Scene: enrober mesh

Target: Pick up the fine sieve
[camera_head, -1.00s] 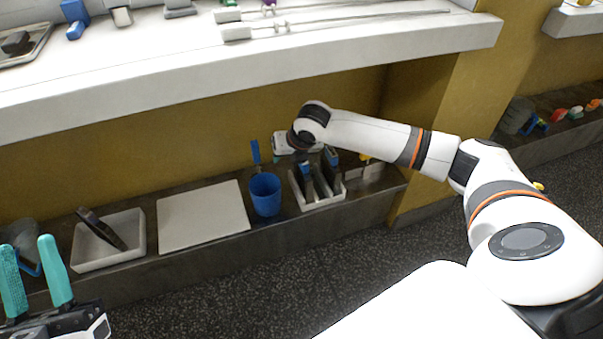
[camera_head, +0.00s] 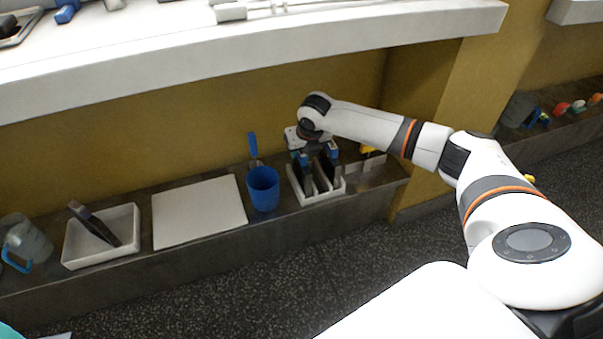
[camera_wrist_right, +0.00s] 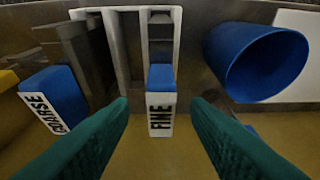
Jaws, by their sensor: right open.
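The fine sieve (camera_wrist_right: 160,78) has a blue handle end with a white label reading FINE, and stands in a white rack (camera_head: 331,194). In the right wrist view, my right gripper (camera_wrist_right: 160,107) is open, its two teal fingers on either side of the FINE handle with gaps to both. In the head view, the right hand is over the rack and partly hides the sieve handles. A second sieve, labelled COARSE (camera_wrist_right: 50,98), stands in the same rack. Only a teal sliver of my left gripper (camera_head: 8,332) shows at the bottom left corner.
A blue cup (camera_head: 264,190) stands close beside the rack, also in the right wrist view (camera_wrist_right: 262,62). A white board (camera_head: 198,213), a white tray (camera_head: 78,248) with a dark tool and a clear jug (camera_head: 28,242) lie further left. A white counter (camera_head: 230,50) overhangs the shelf.

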